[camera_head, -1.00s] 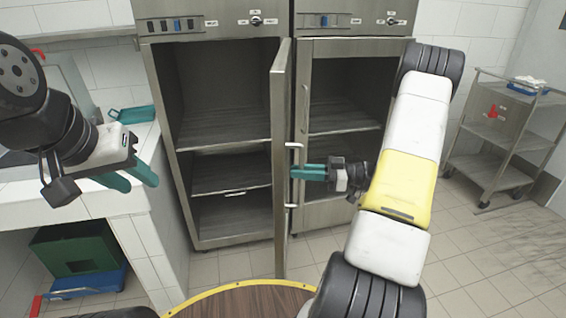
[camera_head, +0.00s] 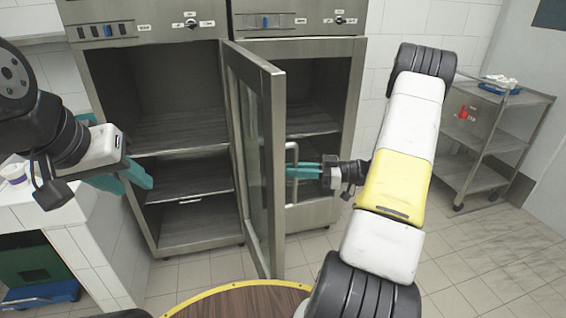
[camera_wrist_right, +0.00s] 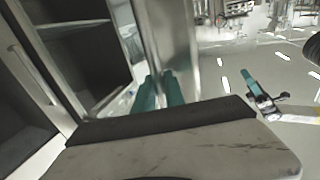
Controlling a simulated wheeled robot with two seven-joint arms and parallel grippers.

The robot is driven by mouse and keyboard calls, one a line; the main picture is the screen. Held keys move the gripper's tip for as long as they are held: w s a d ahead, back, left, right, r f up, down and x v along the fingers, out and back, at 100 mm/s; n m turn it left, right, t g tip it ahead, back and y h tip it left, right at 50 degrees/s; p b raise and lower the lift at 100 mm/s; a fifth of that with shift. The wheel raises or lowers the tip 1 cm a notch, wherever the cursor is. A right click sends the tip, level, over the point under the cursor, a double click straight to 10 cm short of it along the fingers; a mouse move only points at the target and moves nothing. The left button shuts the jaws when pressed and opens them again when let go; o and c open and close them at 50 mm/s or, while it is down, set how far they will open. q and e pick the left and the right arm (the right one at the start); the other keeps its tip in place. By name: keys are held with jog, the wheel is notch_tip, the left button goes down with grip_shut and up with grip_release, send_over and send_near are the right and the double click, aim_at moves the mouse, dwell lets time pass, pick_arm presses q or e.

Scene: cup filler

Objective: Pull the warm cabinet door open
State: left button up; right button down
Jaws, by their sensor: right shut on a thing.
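The left steel cabinet's door (camera_head: 258,150) stands wide open, with its glass inner face turned to the left. It is hinged between the two cabinets. Its bar handle (camera_head: 292,190) is on the outer face near the free edge. My right gripper (camera_head: 298,171) is shut on this handle from the right. Its teal fingers also show in the right wrist view (camera_wrist_right: 161,90), where the grip is hard to make out. The cabinet's interior (camera_head: 185,130) shows shelves. My left gripper (camera_head: 130,178) hangs open and empty at the left, apart from the door.
A second steel cabinet (camera_head: 350,110) adjoins on the right, partly behind the open door. A tiled counter (camera_head: 90,235) stands at the left. A wheeled cart (camera_head: 480,150) is at the right. A round wooden top with a yellow rim (camera_head: 240,300) is in front.

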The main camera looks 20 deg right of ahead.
jog(key=c, duration=1.4)
grip_release()
jog(key=shift+d, duration=0.1)
jog(key=v, duration=0.7)
jog(key=shift+d, duration=0.3)
jog(key=shift+s, duration=0.1)
